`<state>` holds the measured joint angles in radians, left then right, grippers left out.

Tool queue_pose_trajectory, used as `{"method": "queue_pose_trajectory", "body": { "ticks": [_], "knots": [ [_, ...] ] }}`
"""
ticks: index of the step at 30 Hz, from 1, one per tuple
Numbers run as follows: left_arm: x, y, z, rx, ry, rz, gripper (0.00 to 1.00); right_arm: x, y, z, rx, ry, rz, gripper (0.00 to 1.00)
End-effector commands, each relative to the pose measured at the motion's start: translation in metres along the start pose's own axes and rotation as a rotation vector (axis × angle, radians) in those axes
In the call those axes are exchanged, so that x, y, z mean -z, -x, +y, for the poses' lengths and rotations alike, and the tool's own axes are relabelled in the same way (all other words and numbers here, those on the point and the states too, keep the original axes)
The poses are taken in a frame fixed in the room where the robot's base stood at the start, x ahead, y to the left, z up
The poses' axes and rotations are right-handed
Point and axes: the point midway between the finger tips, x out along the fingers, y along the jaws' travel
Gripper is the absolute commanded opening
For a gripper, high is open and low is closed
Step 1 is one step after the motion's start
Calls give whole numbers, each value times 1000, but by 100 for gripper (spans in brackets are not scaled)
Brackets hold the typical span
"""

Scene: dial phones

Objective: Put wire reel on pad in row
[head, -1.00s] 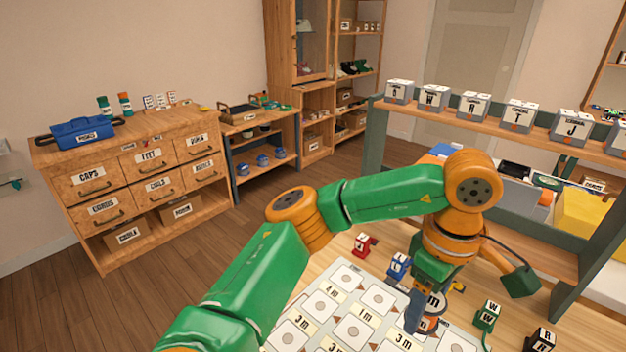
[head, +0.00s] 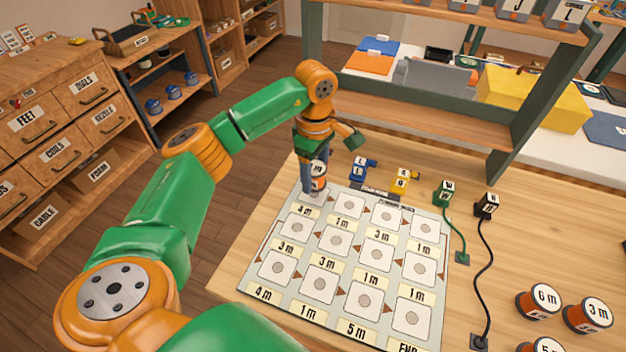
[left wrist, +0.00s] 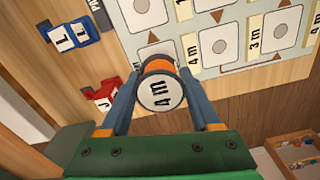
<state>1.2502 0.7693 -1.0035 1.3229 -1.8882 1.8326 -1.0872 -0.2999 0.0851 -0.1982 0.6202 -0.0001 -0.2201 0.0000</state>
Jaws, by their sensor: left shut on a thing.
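The wire reel (head: 318,182), orange with a white end marked "4 m", is held in my left gripper (head: 315,186). In the left wrist view the reel (left wrist: 160,92) sits between the two blue-grey fingers, its labelled end facing the camera. The pale board (head: 272,228) carries rows of white square pads with grey discs and length labels. The reel is at the board's far-left corner, over or on the first pad (left wrist: 152,50) of the back row, which it partly hides. I cannot tell whether it touches. The other visible pads are bare. My right gripper is out of view.
Blue (head: 358,170), yellow (head: 402,181), green (head: 443,193) and black (head: 487,205) lettered plugs stand behind the board. A red one (left wrist: 104,96) is close to the fingers. Other reels (head: 538,301) stand at right. A shelf frame (head: 522,110) rises behind.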

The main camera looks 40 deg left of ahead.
Motion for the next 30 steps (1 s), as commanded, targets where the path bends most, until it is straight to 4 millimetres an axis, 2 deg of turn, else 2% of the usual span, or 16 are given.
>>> {"method": "queue_pose_trajectory", "body": {
  "ticks": [1, 6, 16, 17, 19, 20, 28, 30],
  "knots": [
    [6, -8, 0, 6, 3, 1, 3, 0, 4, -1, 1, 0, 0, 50],
    [4, -34, 0, 2, 0, 1, 3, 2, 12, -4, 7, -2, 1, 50],
    [4, -40, 1, 0, 0, 1, 3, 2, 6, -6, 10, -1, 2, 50],
    [4, -39, 1, 0, 0, 1, 69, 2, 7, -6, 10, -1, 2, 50],
    [4, -38, 1, 1, 0, 1, 88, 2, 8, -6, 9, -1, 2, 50],
    [4, -38, 1, 1, 0, 1, 93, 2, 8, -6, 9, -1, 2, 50],
    [4, -38, 1, 1, 1, 0, 93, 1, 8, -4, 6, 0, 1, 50],
    [4, -32, 1, 0, 0, 0, 93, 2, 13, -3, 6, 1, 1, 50]
  ]
}}
